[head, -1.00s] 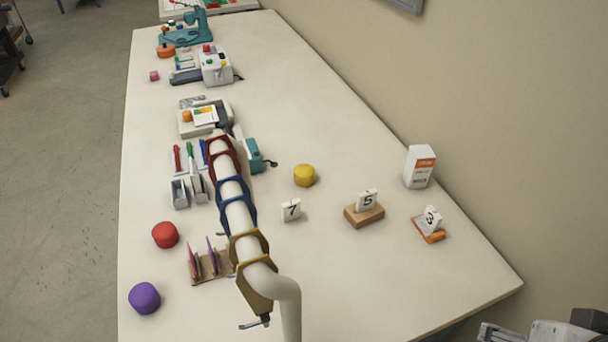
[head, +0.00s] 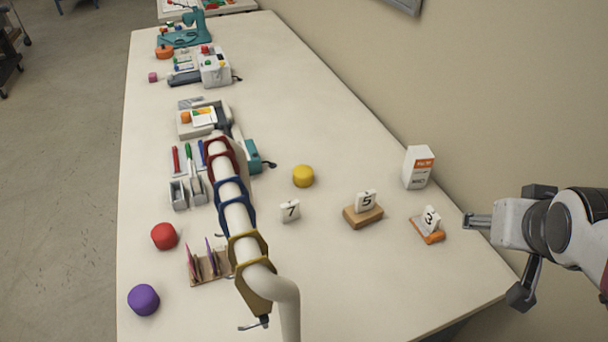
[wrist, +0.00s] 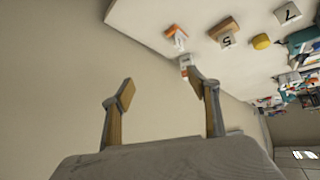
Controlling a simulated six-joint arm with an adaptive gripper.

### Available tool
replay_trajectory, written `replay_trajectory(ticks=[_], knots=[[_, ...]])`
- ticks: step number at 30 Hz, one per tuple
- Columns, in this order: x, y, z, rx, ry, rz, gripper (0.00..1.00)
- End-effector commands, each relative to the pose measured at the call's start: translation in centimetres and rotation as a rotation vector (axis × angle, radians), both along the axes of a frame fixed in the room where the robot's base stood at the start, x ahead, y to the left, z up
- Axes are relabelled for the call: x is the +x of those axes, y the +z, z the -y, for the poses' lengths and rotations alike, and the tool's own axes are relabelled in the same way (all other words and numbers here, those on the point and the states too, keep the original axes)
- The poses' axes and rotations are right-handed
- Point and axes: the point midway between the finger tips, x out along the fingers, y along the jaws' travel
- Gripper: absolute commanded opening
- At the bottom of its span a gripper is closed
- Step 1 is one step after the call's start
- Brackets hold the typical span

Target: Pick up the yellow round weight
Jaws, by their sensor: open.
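The yellow round weight (head: 303,176) sits on the table, right of the pipe with coloured clamps and behind the number 7 card. It also shows in the wrist view (wrist: 261,41), small, at the upper right. My gripper (head: 470,221) is at the right in the head view, beyond the table's right edge and well apart from the weight. In the wrist view my gripper (wrist: 162,88) shows two fingers spread apart with nothing between them.
A number 5 card on a wooden block (head: 363,215), a number 3 card on an orange base (head: 430,226) and a white-orange box (head: 419,167) stand between my gripper and the weight. A white pipe (head: 287,300) runs left of it. Red (head: 164,236) and purple (head: 144,299) weights lie further left.

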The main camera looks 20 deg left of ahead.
Motion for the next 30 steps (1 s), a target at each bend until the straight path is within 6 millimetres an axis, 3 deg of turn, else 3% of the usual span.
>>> replay_trajectory(ticks=[15,30], knots=[[10.1,-2.6,-7.6,0.01,0.161,0.127,0.6],[16.7,-7.4,-17.4,0.069,0.339,0.236,0.6]])
